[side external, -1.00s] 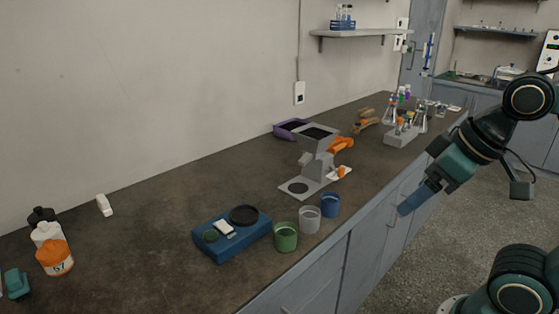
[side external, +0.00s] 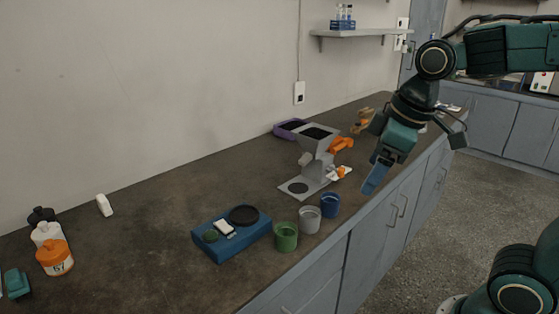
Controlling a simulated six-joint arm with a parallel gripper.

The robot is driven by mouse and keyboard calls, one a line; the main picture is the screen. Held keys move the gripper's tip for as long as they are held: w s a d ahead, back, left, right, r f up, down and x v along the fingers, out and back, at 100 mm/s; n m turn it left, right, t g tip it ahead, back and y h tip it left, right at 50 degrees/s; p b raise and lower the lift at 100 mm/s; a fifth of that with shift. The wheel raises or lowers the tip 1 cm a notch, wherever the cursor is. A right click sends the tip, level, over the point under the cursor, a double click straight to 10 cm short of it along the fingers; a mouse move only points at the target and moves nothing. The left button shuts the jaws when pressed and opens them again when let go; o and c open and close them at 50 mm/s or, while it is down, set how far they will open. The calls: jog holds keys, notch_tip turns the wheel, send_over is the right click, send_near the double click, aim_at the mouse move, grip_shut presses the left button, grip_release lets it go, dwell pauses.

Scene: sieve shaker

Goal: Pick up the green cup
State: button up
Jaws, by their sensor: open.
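The green cup (side external: 286,238) stands upright near the front edge of the bench, just right of a blue device. A grey cup (side external: 309,220) and a blue cup (side external: 330,206) stand in a row behind it to the right. My gripper (side external: 371,188) is in the air to the right of the cups, past the bench's front edge in the picture, and points down. It holds nothing that I can see and is apart from every cup. The gap between its fingers is hard to make out from this angle.
The blue device (side external: 224,246) with a dark round plate sits left of the green cup. A grey hopper machine (side external: 315,158) stands behind the cups, with a purple tray (side external: 290,126) beyond. Bottles (side external: 55,257) stand far left. The bench between is clear.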

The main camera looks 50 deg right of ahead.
jog(key=w+f+n+g, duration=0.2)
jog(key=w+f+n, duration=0.15)
jog(key=w, duration=0.65)
jog(key=n+g, duration=0.2)
jog(key=n, duration=0.4)
send_over(286, 231)
jog(key=s+a, duration=0.1)
jog(key=s, duration=0.1)
notch_tip(286, 231, down, 8)
jog(key=shift+m, duration=0.25)
jog(key=shift+w+a+f, duration=0.1)
jog(key=shift+f, duration=1.95)
jog(key=shift+a+f, duration=0.1)
jog(key=shift+f, duration=1.95)
jog(key=shift+f, duration=0.15)
jog(key=shift+a+f, duration=0.15)
jog(key=shift+f, duration=1.1)
jog(key=shift+a+f, duration=0.1)
jog(key=shift+f, duration=1.15)
jog(key=c, duration=1.1)
